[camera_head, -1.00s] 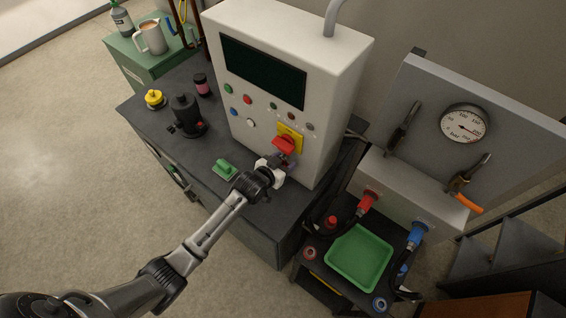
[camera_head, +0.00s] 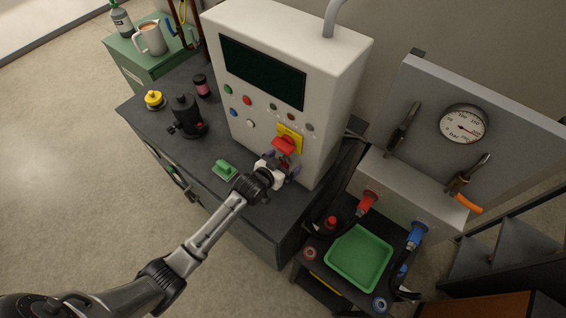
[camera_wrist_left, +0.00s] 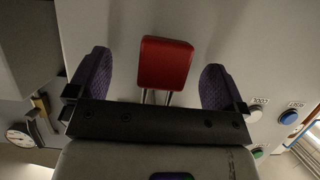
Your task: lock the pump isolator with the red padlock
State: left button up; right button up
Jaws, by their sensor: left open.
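The pump isolator is a red rotary handle (camera_head: 284,146) on a yellow plate (camera_head: 291,133), low on the front of the pale control cabinet. The red padlock (camera_wrist_left: 165,63) shows in the left wrist view, its metal shackle legs running down behind the dark gripper bar. It sits at the cabinet face, just below the isolator. Whether the shackle passes through the isolator and is closed is hidden. My left gripper (camera_head: 280,168) is open in front of the isolator. Its purple-padded fingers stand apart on either side of the padlock, with gaps. My right gripper is not in view.
The cabinet (camera_head: 330,95) carries several buttons. The dark bench holds a green handled block (camera_head: 225,170), a black device (camera_head: 186,115) and a yellow-topped item (camera_head: 154,99). A green tray (camera_head: 340,275) and red and blue hose couplings are at lower right.

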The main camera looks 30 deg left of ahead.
aim_at(283, 163)
pick_arm(q)
jog(key=shift+p+v, duration=1.7)
jog(key=shift+v, duration=0.1)
jog(key=shift+s+a+r+p, duration=0.15)
jog(key=shift+s+r+p, duration=0.1)
jog(key=shift+s+p, duration=0.35)
jog(key=shift+s, duration=0.1)
jog(key=v, duration=1.3)
jog(key=shift+s+b, duration=0.35)
